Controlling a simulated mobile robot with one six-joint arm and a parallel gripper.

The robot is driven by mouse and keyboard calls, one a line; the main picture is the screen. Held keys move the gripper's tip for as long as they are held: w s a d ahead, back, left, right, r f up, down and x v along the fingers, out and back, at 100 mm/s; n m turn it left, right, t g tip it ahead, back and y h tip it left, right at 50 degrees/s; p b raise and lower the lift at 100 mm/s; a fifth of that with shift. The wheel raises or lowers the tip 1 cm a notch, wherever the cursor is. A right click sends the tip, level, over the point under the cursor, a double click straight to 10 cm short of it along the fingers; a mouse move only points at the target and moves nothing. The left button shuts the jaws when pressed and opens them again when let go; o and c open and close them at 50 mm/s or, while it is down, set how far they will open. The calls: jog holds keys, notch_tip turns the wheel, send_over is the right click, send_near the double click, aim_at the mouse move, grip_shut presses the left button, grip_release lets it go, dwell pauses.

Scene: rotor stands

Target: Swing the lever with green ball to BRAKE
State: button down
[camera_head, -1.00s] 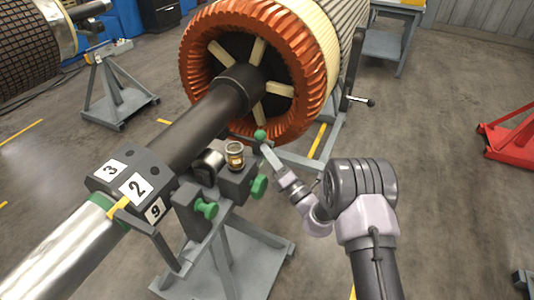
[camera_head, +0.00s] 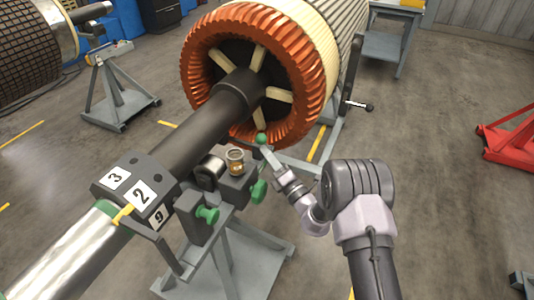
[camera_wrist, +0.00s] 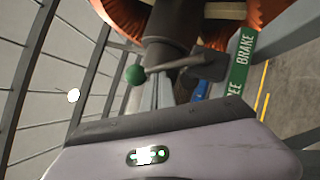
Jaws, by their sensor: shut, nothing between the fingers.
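The lever's green ball (camera_head: 261,139) shows in front of the orange rotor winding. In the wrist view the ball (camera_wrist: 135,74) sits at the left end of a grey lever rod (camera_wrist: 175,66), which runs right to a dark pivot. Right of the pivot is a green label strip (camera_wrist: 240,62) reading BRAKE at its upper end, with letters "EE" visible lower down. The rod points left, away from the strip. My gripper (camera_head: 267,150) is shut and empty, its tip close beside the ball; in the wrist view its fingers (camera_wrist: 156,88) lie just right of the ball. Contact is unclear.
The rotor shaft (camera_head: 200,122) runs diagonally across the left. A red stand (camera_head: 512,135) is far right. Floor between is clear.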

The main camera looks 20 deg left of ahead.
jog(key=w+r+m+g+h+p, duration=0.2)
jog(key=w+r+m+h+p, duration=0.1)
jog(key=w+m+p, duration=0.5)
jog(key=h+p, duration=0.1)
jog(key=p, duration=0.1)
jog(key=shift+w+d+p, duration=0.3)
jog(key=shift+d+p, duration=0.05)
jog(key=shift+w+r, duration=0.1)
jog(key=shift+r, duration=0.05)
dwell(0.7)
